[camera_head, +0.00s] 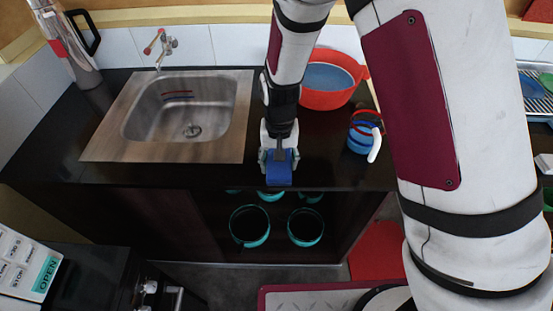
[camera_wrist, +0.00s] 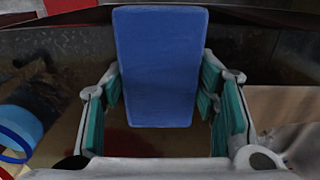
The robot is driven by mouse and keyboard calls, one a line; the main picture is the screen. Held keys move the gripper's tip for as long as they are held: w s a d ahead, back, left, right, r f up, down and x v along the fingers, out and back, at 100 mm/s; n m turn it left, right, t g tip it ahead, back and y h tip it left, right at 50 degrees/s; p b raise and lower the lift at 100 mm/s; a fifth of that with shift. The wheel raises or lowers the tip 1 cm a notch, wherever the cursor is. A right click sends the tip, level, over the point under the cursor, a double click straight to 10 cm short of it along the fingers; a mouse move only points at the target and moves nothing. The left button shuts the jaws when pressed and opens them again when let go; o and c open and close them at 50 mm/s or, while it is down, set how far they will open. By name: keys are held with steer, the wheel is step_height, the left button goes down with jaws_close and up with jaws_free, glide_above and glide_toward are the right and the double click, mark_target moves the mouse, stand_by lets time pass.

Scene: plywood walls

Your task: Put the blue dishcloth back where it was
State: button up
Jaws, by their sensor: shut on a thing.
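The blue dishcloth (camera_head: 279,172) is a flat blue block held at the front edge of the dark counter, right of the sink. In the wrist view the dishcloth (camera_wrist: 160,65) stands up large between the green-padded fingers. My gripper (camera_head: 279,155) is shut on it; the fingers also show in the wrist view (camera_wrist: 163,100). The head view does not show clearly whether the dishcloth touches the counter. No mark of its former place shows.
A steel sink (camera_head: 230,130) is left of my gripper. Teal-rimmed round containers (camera_head: 250,226) sit below the counter. A dish rack (camera_head: 537,90) is far right.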

steer(key=w, duration=0.3)
steer(key=shift+w+a+f, duration=0.2)
steer(key=shift+w+a, duration=0.1)
steer(key=shift+a, duration=0.1)
steer(key=shift+w+f+p, duration=0.1)
steer(key=shift+f+p, duration=0.3)
steer(key=shift+f, duration=1.35)
steer(key=shift+f, duration=0.1)
steer(key=o, duration=1.2)
step_height(320, 180, up, 12)
steer(key=shift+r+b, duration=0.1)
steer(key=shift+b, duration=0.45)
